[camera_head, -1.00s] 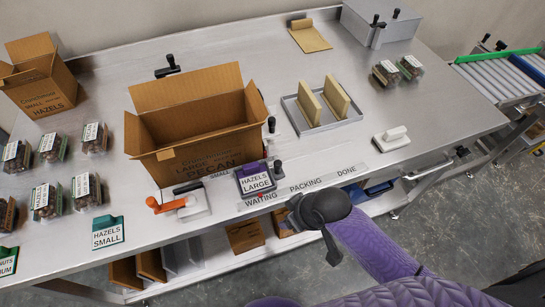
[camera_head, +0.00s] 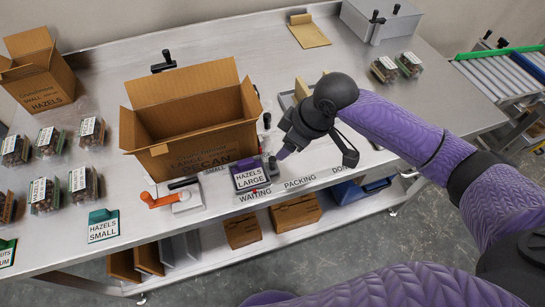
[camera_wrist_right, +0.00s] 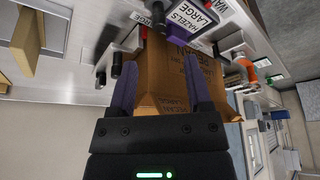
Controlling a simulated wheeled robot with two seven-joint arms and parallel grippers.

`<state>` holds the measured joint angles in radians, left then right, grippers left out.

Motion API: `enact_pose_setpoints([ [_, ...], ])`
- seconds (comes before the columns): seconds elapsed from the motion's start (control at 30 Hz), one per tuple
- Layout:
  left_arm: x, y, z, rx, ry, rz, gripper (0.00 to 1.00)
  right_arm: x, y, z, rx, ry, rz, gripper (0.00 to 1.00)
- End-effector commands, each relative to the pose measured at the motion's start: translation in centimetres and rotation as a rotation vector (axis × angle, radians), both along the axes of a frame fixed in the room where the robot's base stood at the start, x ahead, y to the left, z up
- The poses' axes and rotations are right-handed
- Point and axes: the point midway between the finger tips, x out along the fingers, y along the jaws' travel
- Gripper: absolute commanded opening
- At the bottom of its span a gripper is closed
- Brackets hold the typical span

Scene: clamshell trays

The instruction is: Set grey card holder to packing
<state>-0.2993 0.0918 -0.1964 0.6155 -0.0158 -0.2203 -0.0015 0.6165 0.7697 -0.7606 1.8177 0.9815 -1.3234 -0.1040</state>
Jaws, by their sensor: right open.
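The grey card holder (camera_head: 262,187) stands at the front edge of the bench, above the WAITING label (camera_head: 255,195). It holds a purple-topped card (camera_head: 250,175) reading HAZELS LARGE. The PACKING label (camera_head: 300,182) is to its right on the same strip. My right gripper (camera_head: 316,154) is open and empty, above the bench to the right of the holder and over the PACKING side. In the right wrist view its purple fingers (camera_wrist_right: 158,82) are spread, and the card (camera_wrist_right: 197,16) shows near the top edge. My left gripper is out of view.
An open cardboard box (camera_head: 195,135) stands just behind the holder. A white fixture with an orange handle (camera_head: 160,201) is at its left. A HAZELS SMALL card (camera_head: 103,226) stands further left. The tray behind is partly hidden by my right arm.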

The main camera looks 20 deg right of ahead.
Motion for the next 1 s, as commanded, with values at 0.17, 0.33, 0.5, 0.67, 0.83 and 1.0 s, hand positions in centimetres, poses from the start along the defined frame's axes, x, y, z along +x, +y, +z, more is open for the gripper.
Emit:
enact_pose_setpoints([
  [0.17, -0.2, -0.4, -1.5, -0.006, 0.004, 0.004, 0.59, 0.8, 0.8, -3.1, 0.0, 0.006, 0.001, 0.64],
  [0.33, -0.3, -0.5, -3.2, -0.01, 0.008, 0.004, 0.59, 1.9, 1.9, -6.9, -0.001, 0.006, 0.001, 0.64],
  [0.5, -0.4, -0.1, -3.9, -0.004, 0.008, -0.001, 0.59, 2.5, 2.5, -8.8, 0.0, 0.002, 0.002, 0.64],
  [0.67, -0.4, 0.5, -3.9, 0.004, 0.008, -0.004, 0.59, 2.6, 2.6, -9.0, -0.002, 0.001, 0.001, 0.64],
  [0.83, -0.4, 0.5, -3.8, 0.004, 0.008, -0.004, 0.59, 2.6, 2.6, -8.9, -0.002, 0.001, 0.001, 0.55],
  [1.0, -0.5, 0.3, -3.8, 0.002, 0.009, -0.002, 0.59, 2.6, 2.6, -8.9, -0.002, 0.001, 0.001, 0.19],
])
